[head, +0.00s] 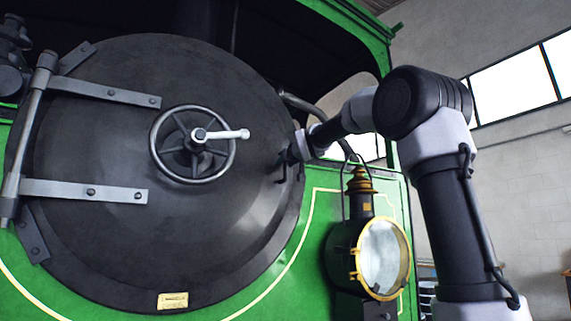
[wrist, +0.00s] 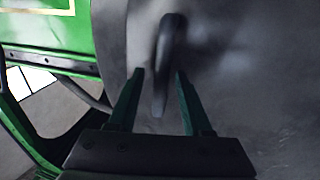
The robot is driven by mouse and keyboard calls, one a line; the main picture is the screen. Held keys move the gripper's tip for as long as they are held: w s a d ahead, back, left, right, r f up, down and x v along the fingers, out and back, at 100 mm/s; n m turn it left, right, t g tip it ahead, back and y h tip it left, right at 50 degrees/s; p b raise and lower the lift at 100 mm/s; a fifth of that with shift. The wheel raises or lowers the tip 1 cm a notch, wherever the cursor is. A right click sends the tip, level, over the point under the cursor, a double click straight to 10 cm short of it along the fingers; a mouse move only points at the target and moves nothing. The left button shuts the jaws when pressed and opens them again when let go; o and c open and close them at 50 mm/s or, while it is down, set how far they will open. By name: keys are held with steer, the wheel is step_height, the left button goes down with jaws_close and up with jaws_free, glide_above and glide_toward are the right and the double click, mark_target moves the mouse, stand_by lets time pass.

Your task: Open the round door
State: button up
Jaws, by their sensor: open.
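My gripper (head: 282,172) is at the door's right edge. In the wrist view my gripper (wrist: 160,74) is open, with a dark curved handle (wrist: 166,45) showing between its fingers. I cannot tell whether the fingers touch it. The handle is mostly hidden in the head view.
A brass-rimmed lamp (head: 384,258) stands on the tram front at lower right, below my forearm. A curved dark pipe (head: 305,105) runs behind the door's right edge. A small brass plate (head: 172,300) is at the door's bottom. Open floor shows at left in the wrist view.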

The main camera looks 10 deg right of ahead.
jaws_close()
stand_by(1.4)
